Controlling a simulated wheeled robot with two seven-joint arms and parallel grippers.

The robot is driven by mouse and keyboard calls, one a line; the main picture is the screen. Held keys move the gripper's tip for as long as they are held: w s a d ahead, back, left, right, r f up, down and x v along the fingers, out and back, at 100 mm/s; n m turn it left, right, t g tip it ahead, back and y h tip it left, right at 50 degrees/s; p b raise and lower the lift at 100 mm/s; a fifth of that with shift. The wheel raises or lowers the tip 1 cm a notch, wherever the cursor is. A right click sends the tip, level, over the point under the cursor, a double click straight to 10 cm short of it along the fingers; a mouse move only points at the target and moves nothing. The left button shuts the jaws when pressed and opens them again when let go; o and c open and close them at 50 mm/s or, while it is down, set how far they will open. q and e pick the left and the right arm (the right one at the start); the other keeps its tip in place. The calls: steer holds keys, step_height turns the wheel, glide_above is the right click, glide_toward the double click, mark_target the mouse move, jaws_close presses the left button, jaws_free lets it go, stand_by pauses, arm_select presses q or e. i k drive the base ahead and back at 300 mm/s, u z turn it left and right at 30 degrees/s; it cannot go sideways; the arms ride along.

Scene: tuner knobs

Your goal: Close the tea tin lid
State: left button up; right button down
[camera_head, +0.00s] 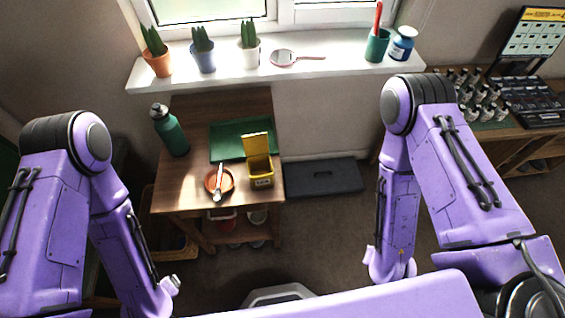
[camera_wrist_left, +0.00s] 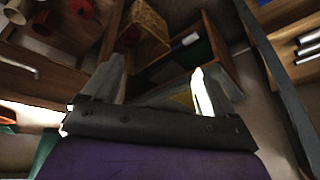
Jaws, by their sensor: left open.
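The yellow tea tin (camera_head: 260,172) stands on the small wooden table, near its right front edge. Its yellow lid (camera_head: 256,146) is raised upright at the back of the tin. In the head view both of my arms hang down on either side, well apart from the tin, and their grippers are not visible there. In the left wrist view my left gripper (camera_wrist_left: 160,88) shows two fingers spread apart with nothing between them. The tin cannot be made out in the left wrist view.
Potted plants, a hand mirror (camera_head: 284,58) and a green cup (camera_head: 377,46) line the windowsill. A dark box (camera_head: 323,178) lies on the floor right of the table.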

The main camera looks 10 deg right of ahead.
mark_target(254, 144)
steer(key=u, duration=2)
steer(key=k, duration=0.65)
steer(key=z, duration=1.05)
